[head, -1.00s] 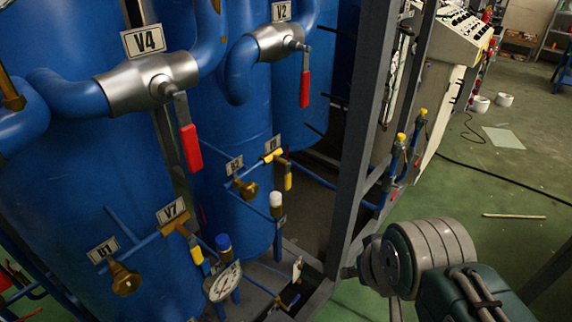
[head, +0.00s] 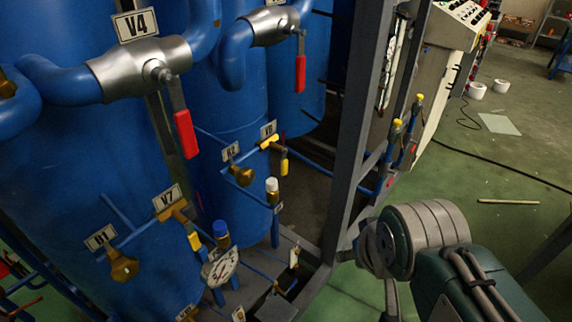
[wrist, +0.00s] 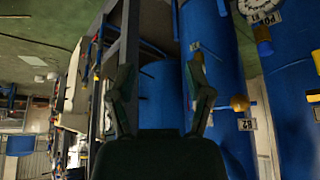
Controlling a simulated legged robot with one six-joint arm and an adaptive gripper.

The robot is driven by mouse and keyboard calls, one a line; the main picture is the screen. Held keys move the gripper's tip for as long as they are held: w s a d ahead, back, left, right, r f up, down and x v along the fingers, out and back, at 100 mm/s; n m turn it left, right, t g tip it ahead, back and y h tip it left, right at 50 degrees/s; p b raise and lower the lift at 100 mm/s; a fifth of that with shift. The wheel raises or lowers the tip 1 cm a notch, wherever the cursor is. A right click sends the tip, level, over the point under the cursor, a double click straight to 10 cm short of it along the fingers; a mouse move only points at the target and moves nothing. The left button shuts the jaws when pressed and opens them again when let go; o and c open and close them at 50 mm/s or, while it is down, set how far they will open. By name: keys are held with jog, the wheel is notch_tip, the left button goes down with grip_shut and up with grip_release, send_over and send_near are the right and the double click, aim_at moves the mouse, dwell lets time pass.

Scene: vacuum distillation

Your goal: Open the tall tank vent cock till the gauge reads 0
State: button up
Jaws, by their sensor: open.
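Small cocks with yellow handles show at plate V7 (head: 194,240) and at a plate farther back (head: 284,165). Brass knobs sit by plates B1 (head: 124,267) and B2 (head: 241,175). I cannot tell which one is the tall tank vent cock. My gripper (wrist: 162,66) is open and empty in the wrist view, apart from the B2 knob (wrist: 240,103) at right. Its fingers are hidden in the head view.
A grey frame post (head: 358,130) stands between my arm and the tanks. Red-handled valves, V4 (head: 186,134) and one behind (head: 300,74), hang above. A control panel (head: 456,25) is at the back. Green floor at right is largely open, with a cable (head: 500,166).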

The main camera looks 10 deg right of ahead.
jog(key=shift+c, duration=0.4)
jog(key=w+a+f+m+g+y, duration=0.2)
jog(key=a+f+m+g+y, duration=0.15)
jog(key=a+m+y, duration=0.2)
jog(key=m+t+y, duration=0.7)
jog(key=m+t, duration=0.4)
jog(key=m, duration=1.1)
send_near(286, 163)
jog(key=shift+n, duration=0.25)
jog(key=x, duration=1)
jog(key=shift+w+a, duration=0.25)
jog(key=shift+w, duration=0.05)
grip_shut()
